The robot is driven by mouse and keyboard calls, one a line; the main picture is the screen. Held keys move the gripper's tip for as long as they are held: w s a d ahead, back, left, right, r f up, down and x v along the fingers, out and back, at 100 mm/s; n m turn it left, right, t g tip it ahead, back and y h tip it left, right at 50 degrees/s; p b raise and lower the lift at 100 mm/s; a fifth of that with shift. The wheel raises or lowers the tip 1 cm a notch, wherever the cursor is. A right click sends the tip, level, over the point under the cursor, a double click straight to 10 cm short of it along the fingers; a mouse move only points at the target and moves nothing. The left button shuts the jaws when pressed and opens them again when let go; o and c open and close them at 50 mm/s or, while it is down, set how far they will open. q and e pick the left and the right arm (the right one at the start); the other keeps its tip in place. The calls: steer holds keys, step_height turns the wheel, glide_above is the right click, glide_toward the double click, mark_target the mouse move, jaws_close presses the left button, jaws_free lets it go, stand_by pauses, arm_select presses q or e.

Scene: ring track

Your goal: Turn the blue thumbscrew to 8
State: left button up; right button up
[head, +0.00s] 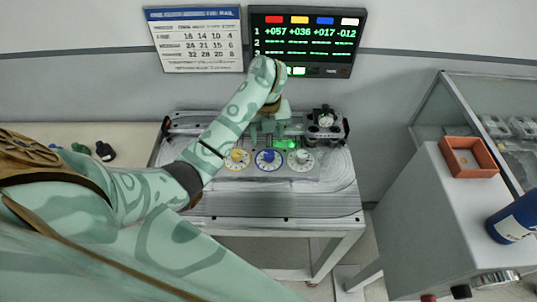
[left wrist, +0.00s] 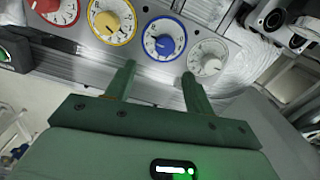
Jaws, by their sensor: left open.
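The blue thumbscrew (head: 268,156) stands on a white dial with a blue rim, between the yellow and white dials in the head view. In the left wrist view the blue thumbscrew (left wrist: 164,42) is just beyond my fingertips, roughly between their lines. My left gripper (head: 272,128) is above the back of the dial panel in the head view, its fingers hard to make out there. In the left wrist view my left gripper (left wrist: 159,71) is open and empty, apart from the thumbscrew. The dial numbers are too small to read. My right gripper is not in view.
The yellow dial (left wrist: 111,21), red dial (left wrist: 56,9) and white dial (left wrist: 208,58) sit beside the blue one. A wall display (head: 308,40) reads +057, +036, +017, -012 in its first row. A grey cabinet (head: 430,220) with an orange tray (head: 451,172) stands right.

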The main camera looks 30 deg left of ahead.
mark_target(269, 153)
arm_select(q)
steer(key=f, duration=0.2)
steer(key=w+f+b, duration=0.1)
steer(key=f, duration=0.2)
steer(key=shift+w+f, duration=0.3)
steer(key=shift+w, duration=0.1)
steer(key=shift+s+f+b, duration=0.25)
steer(key=shift+f+b, duration=0.3)
steer(key=shift+f, duration=0.5)
steer(key=shift+s+f, duration=0.15)
steer(key=shift+f, duration=0.4)
steer(key=shift+r, duration=0.1)
steer(key=c, duration=0.9)
steer(key=shift+c, duration=0.3)
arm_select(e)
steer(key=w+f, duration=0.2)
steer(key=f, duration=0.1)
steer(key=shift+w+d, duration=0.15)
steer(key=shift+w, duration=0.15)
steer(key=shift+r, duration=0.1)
